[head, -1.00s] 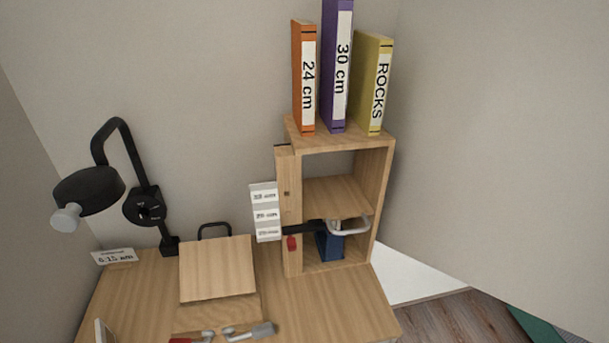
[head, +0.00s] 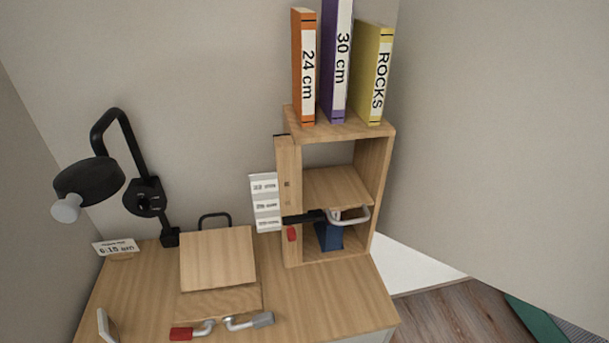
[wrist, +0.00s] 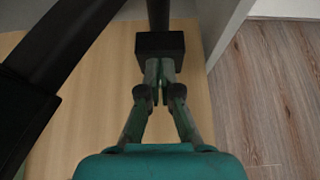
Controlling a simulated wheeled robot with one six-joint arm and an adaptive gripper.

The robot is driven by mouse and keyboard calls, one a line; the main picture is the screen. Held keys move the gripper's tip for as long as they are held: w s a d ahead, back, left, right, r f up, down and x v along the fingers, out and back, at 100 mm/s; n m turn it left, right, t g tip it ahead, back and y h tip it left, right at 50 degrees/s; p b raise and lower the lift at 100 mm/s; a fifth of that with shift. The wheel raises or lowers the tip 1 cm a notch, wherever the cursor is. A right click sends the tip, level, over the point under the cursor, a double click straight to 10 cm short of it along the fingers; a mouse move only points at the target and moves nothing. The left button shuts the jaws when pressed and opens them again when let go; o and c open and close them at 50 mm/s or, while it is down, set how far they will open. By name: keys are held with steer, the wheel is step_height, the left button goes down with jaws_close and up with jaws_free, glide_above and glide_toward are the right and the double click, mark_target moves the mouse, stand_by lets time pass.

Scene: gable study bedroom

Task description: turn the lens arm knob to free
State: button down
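The black lens arm (head: 122,133) stands at the left back of the desk and bends over to a round black head (head: 90,181) with a grey cylinder. A round black joint with a small dial-like knob (head: 147,197) sits on its lower part; its setting is too small to read. My gripper (wrist: 158,92) shows only in the wrist view, its green fingers drawn together with nothing visible between them. Just beyond the fingertips is a black block with a post (wrist: 160,47) on pale wood. I cannot tell whether it belongs to the lens arm. The knob is not recognisable there.
A wooden shelf unit (head: 292,215) with books on top stands at the right of the desk (head: 330,295). A dark bar (wrist: 65,60) crosses the wrist view's left.

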steer(key=shift+s, duration=0.1)
stand_by(0.3)
steer(key=shift+r, duration=0.35)
steer(key=shift+s+d, duration=0.2)
steer(key=shift+s, duration=0.75)
steer(key=shift+s+d, duration=0.15)
steer(key=shift+s, duration=0.85)
steer(key=shift+s+d, duration=0.2)
steer(key=shift+s, duration=0.75)
